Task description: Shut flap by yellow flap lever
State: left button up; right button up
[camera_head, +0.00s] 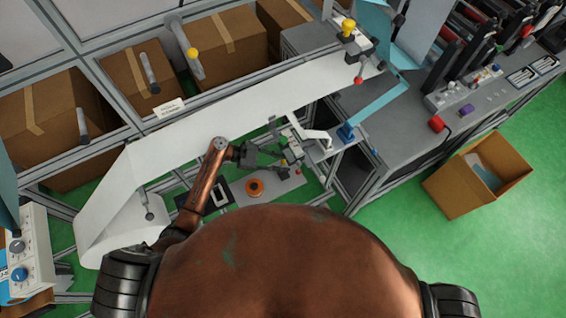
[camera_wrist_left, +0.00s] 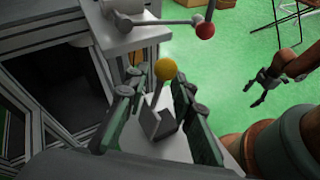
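The yellow flap lever, a thin stem with a yellow ball knob (camera_wrist_left: 165,70), stands on a pale block in the left wrist view. My left gripper (camera_wrist_left: 160,92) is open, with one green-padded finger on each side of the lever. I see gaps between the knob and both fingers. In the head view my left gripper (camera_head: 281,161) is at the small machine by the white strip, where the lever is mostly hidden. I cannot make out the flap's position. My right gripper (camera_wrist_left: 263,86) shows in the left wrist view, empty, with its fingers apart.
A red-ball lever (camera_wrist_left: 205,30) stands just beyond the yellow one. A white strip (camera_head: 230,112) runs across the frame line. A cardboard box (camera_head: 455,190) stands on the open green floor at right.

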pick_arm(q)
jog(key=shift+c, duration=0.3)
grip_shut()
jog(key=shift+r, duration=0.1)
